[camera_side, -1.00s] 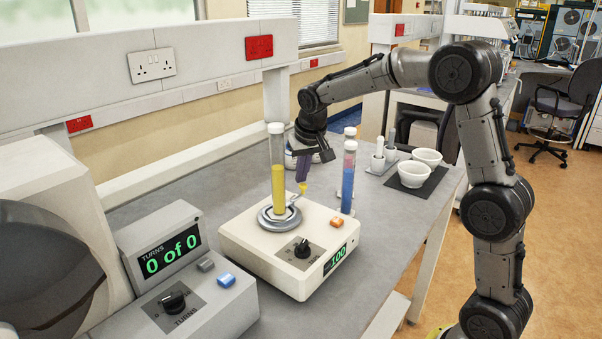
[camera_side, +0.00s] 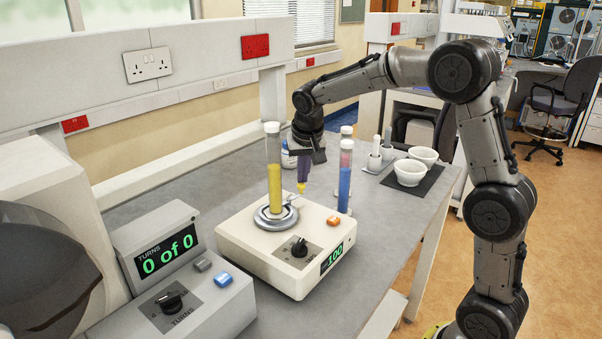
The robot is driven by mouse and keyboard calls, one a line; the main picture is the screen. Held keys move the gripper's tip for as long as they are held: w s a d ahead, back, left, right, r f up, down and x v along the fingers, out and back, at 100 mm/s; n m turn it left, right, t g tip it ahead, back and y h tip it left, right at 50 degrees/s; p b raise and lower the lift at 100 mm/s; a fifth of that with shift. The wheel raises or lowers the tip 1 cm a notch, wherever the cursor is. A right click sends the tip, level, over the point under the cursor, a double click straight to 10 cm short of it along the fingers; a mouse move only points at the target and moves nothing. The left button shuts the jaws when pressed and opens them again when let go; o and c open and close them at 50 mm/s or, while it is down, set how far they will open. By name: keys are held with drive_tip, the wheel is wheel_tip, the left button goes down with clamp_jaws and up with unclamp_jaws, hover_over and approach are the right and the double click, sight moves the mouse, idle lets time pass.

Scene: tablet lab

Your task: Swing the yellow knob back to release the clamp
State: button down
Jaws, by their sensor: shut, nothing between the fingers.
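A clear cylinder (camera_side: 275,187) of yellow powder stands upright in that base, on a cream tapping machine (camera_side: 250,249). The clamp lever itself is small and partly hard to make out.
A cylinder with blue contents (camera_side: 345,185) stands close to the right of my gripper. White bowls (camera_side: 410,172) sit on a dark mat farther right. A grey unit (camera_side: 165,265) reading "0 of 0" stands at front left.

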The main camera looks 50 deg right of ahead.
drive_tip(key=shift+s+a, duration=0.1)
drive_tip(key=shift+s, duration=0.5)
drive_tip(key=shift+s+a, duration=0.1)
drive_tip(key=shift+s, duration=0.15)
drive_tip(key=m, duration=0.2)
drive_tip(key=s+a+m+g, duration=0.1)
drive_tip(key=m, duration=0.1)
drive_tip(key=s+m+h, duration=0.1)
drive_tip(key=shift+a+m+g, duration=0.3)
drive_tip(key=shift+m, duration=0.1)
drive_tip(key=shift+w, duration=0.1)
drive_tip(key=shift+w+a, duration=0.2)
drive_tip(key=shift+w, duration=0.45)
